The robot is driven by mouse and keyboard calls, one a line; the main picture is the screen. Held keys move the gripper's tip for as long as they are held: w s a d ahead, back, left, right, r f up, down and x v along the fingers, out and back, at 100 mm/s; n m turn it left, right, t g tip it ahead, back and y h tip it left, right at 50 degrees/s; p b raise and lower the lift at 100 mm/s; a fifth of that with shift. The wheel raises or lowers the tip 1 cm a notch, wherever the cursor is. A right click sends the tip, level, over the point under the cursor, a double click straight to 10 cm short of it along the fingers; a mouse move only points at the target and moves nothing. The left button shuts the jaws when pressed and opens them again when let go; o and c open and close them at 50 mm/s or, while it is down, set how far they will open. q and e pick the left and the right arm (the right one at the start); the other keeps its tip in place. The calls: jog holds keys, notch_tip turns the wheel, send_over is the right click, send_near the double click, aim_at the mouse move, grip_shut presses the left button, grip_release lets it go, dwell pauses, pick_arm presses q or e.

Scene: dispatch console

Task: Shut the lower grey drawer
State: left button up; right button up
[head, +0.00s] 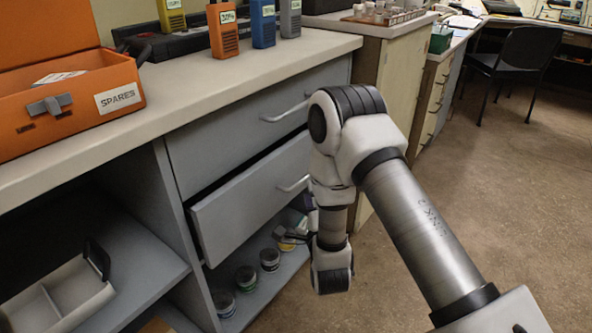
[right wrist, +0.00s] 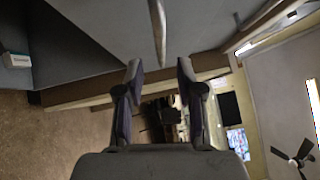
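The lower grey drawer (head: 245,205) stands part way out of the grey cabinet, with a dark gap above its front. Its bar handle (head: 293,184) is partly hidden behind my right arm. My right gripper (head: 290,237) is low beside the drawer front, mostly hidden by its own wrist in the head view. In the right wrist view my right gripper (right wrist: 160,70) is open, with nothing between its fingertips. A pale bar handle (right wrist: 158,30) on a grey front lies just beyond them, apart from the fingers. My left gripper is not in view.
The upper grey drawer (head: 240,122) looks shut. An orange spares box (head: 70,100) and several radios stand on the worktop (head: 185,88). Several small jars (head: 246,278) stand on the shelf below the drawer. Floor (head: 510,200) to the right is clear up to a chair (head: 525,55).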

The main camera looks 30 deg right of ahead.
aim_at(307, 174)
jog(key=b+x, duration=0.1)
jog(key=x, duration=0.6)
jog(key=shift+s, duration=0.1)
grip_shut()
jog(key=shift+a, duration=0.1)
